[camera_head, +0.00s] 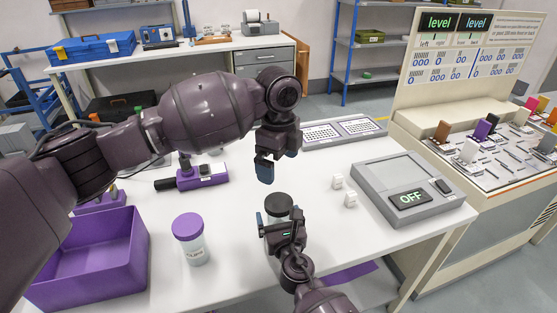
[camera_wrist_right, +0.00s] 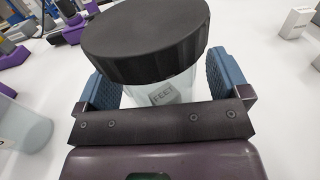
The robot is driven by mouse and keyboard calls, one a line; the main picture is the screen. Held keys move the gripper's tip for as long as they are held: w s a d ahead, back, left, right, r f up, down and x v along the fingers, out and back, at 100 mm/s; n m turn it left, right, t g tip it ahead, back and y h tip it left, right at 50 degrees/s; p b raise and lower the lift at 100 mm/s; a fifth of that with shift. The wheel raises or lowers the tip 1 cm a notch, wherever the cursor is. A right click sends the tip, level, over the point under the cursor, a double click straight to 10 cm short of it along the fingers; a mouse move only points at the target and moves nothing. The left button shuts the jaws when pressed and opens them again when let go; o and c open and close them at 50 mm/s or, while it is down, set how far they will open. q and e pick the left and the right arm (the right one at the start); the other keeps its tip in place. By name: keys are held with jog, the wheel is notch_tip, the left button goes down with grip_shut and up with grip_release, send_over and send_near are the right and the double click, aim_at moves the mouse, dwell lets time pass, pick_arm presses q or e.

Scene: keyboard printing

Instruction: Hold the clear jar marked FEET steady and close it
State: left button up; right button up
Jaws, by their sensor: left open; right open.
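The clear jar marked FEET (camera_wrist_right: 160,90) stands on the white table with a wide black lid (camera_wrist_right: 145,38) on its top. I cannot tell whether the lid is tight. In the head view the black lid (camera_head: 279,204) shows just beyond my right gripper (camera_head: 281,220), which hides most of the jar. My right gripper is open, with one blue finger on each side of the jar below the lid. My left gripper (camera_head: 272,168) is open and empty, pointing down above and slightly beyond the jar, clear of the lid.
A purple-lidded jar marked CUPS (camera_head: 188,240) stands left of the FEET jar, near a purple bin (camera_head: 137,262). A purple-and-black tool (camera_head: 202,176) lies behind.

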jog(key=p+v, duration=0.1)
jog(key=v, duration=0.8)
pick_arm(q)
jog(key=shift+r, duration=0.9)
pick_arm(e)
jog(key=shift+v, duration=0.8)
